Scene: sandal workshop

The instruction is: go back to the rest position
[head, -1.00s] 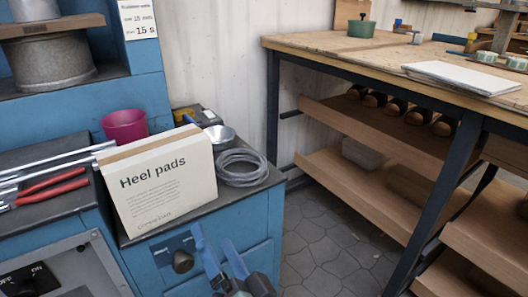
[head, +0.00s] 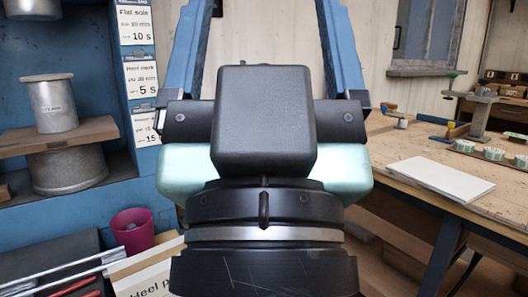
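My gripper (head: 266,30) is large and close in the middle of the head view, pointing up. Its two blue fingers stand wide apart with bare wall showing between them. Their tips are cut off by the top edge. I see nothing held between the visible parts. The black wrist and pale green hand body hide much of the bench area behind.
At left, a blue shelf unit (head: 92,130) holds metal spools. Below are a magenta cup (head: 132,230) and the partly hidden heel pads box (head: 150,275). At right, a wooden workbench (head: 400,150) carries a white paper stack (head: 432,178) and small tools.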

